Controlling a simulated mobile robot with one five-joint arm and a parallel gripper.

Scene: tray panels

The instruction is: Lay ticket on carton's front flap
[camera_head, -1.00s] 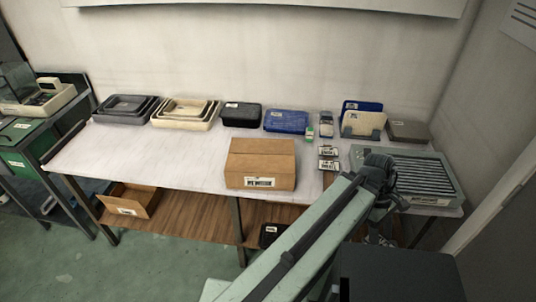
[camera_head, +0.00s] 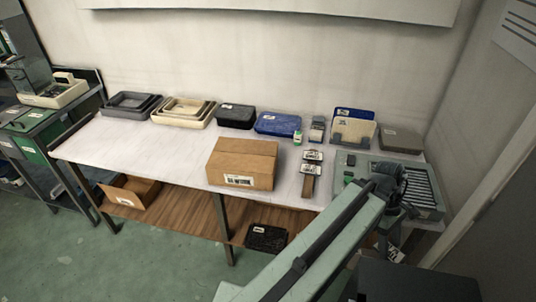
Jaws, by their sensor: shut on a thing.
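The carton (camera_head: 227,163) is a brown cardboard box on the white table, with a centre seam across its top and a white label on its front side. Its top looks closed. My arm comes up from the bottom of the picture and bends down at its dark elbow. My gripper (camera_head: 391,240) is low at the right, small and mostly hidden behind my own arm. It is shut on a small white piece with dark print, which looks like the ticket (camera_head: 396,255). The ticket is well to the right of the carton and apart from it.
A grey roller tray (camera_head: 428,206) lies at the table's right end, partly behind my arm. Small labelled pieces (camera_head: 311,156) lie between it and the carton. Nested trays (camera_head: 184,121) and blue boxes (camera_head: 277,124) line the back. The table left of the carton is clear.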

